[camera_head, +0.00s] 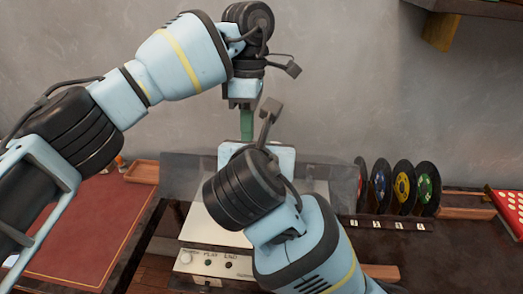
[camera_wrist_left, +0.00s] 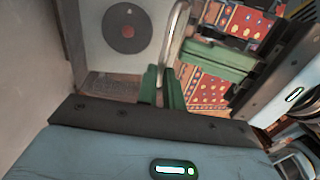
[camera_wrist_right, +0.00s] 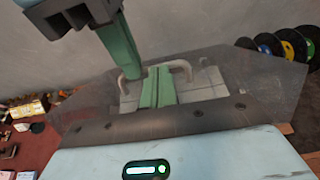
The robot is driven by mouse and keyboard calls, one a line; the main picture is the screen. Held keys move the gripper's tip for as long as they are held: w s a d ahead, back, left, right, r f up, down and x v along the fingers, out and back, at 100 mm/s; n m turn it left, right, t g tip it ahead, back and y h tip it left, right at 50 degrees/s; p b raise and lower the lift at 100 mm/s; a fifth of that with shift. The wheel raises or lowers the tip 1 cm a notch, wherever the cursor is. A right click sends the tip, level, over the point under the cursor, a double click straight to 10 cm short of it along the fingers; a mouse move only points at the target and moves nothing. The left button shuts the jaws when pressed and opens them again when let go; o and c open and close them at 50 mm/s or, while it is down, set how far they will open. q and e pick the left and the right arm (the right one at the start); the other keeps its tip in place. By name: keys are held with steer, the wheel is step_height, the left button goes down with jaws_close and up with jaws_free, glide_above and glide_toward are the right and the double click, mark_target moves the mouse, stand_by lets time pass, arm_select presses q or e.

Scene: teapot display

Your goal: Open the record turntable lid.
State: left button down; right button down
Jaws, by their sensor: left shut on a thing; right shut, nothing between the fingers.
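The turntable has a pale base (camera_head: 205,262) with small knobs on its front, below centre in the head view. Its clear lid (camera_head: 180,180) shows as a grey see-through panel above the base; its exact tilt is unclear. The left wrist view shows a dark disc with a red centre (camera_wrist_left: 127,32). My left gripper (camera_head: 246,125) reaches down from above; its green fingers (camera_wrist_left: 161,75) are shut on the curved metal handle (camera_wrist_left: 174,38). My right gripper (camera_wrist_right: 158,75) is shut and empty beside the handle (camera_wrist_right: 182,68), over the lid (camera_wrist_right: 255,90). My right wrist hides its fingers in the head view.
Coloured records (camera_head: 403,187) stand in a rack right of the turntable. A red mat (camera_head: 75,230) lies on the left, and a small wooden tray (camera_head: 143,172) sits beside it. The grey wall (camera_head: 340,80) is close behind. Both my arms crowd the space above the turntable.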

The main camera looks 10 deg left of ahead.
arm_select(q)
steer(key=c, duration=1.9)
jaws_free()
steer(key=shift+w+a+f, duration=0.15)
steer(key=shift+w+f, duration=0.2)
steer(key=shift+f, duration=0.4)
steer(key=o, duration=0.4)
steer(key=shift+w+f, duration=0.1)
steer(key=shift+w, duration=0.3)
steer(key=shift+s, duration=0.1)
steer(key=shift+r, duration=0.25)
steer(key=shift+w+r, duration=0.35)
steer(key=shift+r, duration=1.65)
steer(key=shift+w+r, duration=0.35)
steer(key=shift+r, duration=1.6)
steer(key=shift+w+r, duration=0.35)
steer(key=shift+r, duration=1.65)
